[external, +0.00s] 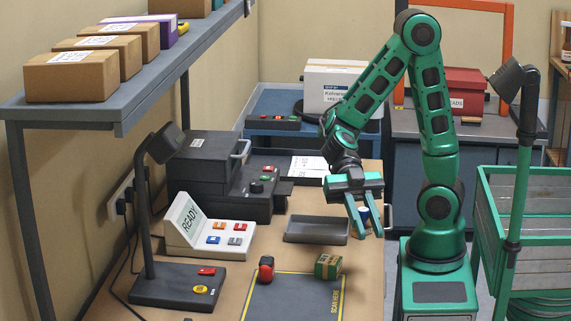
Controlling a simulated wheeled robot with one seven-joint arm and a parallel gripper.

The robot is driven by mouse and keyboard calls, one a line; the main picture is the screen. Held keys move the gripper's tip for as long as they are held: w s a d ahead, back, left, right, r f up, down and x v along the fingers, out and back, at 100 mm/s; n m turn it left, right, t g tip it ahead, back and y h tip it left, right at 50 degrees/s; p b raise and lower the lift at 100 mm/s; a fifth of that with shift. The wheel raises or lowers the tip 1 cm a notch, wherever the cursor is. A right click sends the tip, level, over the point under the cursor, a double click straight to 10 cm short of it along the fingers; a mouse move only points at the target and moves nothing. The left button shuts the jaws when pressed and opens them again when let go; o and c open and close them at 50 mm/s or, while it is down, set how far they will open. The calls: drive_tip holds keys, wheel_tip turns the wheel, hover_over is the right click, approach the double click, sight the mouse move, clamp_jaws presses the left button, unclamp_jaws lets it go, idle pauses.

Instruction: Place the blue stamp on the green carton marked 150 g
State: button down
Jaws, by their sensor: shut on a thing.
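My gripper (369,232) hangs from the green arm above the right part of the table, pointing down. It is shut on a small blue and white thing, which looks like the blue stamp (364,213); the fingers partly hide it. A small green and brown carton (328,266) sits on the dark scan mat, lower and to the left of my gripper. The gripper and the stamp are apart from the carton. The marking on the carton is too small to read.
A red object (266,268) stands on the dark mat (290,295), left of the carton. An empty grey tray (317,230) lies behind the carton. A READY console (210,232) with several buttons, a lamp (160,220) and a dark machine (222,178) occupy the table's left side.

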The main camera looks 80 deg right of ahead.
drive_tip(key=shift+w+d+f, duration=0.85)
drive_tip(key=shift+w+f, duration=0.4)
drive_tip(key=shift+f, duration=0.3)
drive_tip(key=shift+w+d+f, duration=0.8)
drive_tip(key=shift+w+f, duration=0.4)
drive_tip(key=shift+f, duration=0.35)
drive_tip(key=shift+w+d+f, duration=0.85)
drive_tip(key=shift+w+f, duration=0.4)
drive_tip(key=shift+f, duration=0.3)
drive_tip(key=shift+f, duration=0.1)
drive_tip(key=c, duration=1.5)
unclamp_jaws()
drive_tip(key=shift+c, duration=0.2)
drive_tip(key=shift+w+d, duration=0.1)
drive_tip(key=v, duration=1.2)
